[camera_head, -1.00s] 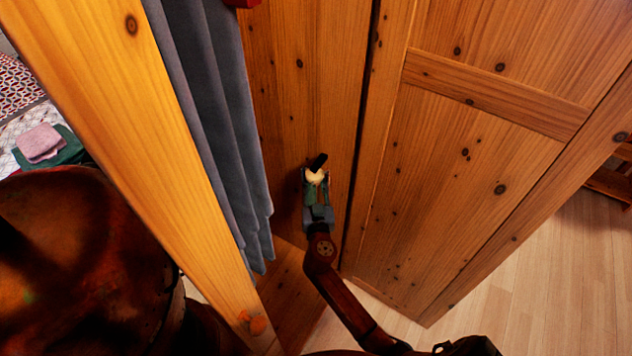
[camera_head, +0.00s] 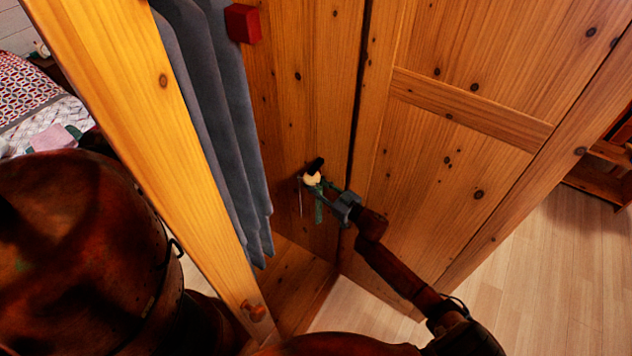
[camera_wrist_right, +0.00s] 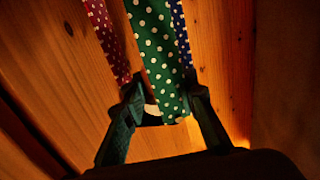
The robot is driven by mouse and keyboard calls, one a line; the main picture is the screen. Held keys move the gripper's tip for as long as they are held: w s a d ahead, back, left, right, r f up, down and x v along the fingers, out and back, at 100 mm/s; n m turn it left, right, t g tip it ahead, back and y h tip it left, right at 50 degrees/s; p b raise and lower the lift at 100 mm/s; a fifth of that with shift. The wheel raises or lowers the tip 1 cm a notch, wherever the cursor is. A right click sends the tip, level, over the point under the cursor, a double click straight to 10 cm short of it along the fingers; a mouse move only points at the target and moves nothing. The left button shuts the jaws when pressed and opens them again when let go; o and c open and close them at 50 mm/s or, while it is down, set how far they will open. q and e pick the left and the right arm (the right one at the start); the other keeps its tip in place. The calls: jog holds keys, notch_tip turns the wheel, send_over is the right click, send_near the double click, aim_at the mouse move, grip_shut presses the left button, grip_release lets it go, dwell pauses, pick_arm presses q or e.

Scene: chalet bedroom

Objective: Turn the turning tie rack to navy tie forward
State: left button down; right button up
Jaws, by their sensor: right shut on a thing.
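The turning tie rack (camera_head: 312,179) is a small cream hub with a black top, on the wooden wall inside the wardrobe. My right gripper (camera_head: 322,187) reaches it from the right and is shut on the rack. In the right wrist view, the fingers (camera_wrist_right: 163,103) stand on either side of the cream part, which is mostly hidden. The green dotted tie (camera_wrist_right: 157,55) hangs between the fingers, nearest the camera. The red dotted tie (camera_wrist_right: 107,45) is at its left. The navy dotted tie (camera_wrist_right: 181,35) is at its right, partly behind it. My left gripper is out of view.
Grey cloth (camera_head: 220,120) hangs left of the rack, with a red block (camera_head: 242,23) above. A wooden door edge (camera_head: 165,130) with a round knob (camera_head: 253,311) stands nearer, at left. The panelled wardrobe door (camera_head: 440,170) is close on the right.

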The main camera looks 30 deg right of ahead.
jog(key=shift+d+n+g+y, duration=0.2)
jog(key=shift+n+g+y, duration=0.2)
jog(key=shift+n+y, duration=0.3)
jog(key=shift+y, duration=0.3)
jog(key=o, duration=1.1)
jog(key=shift+o, duration=0.3)
jog(key=v, duration=1.2)
jog(key=shift+w, duration=0.1)
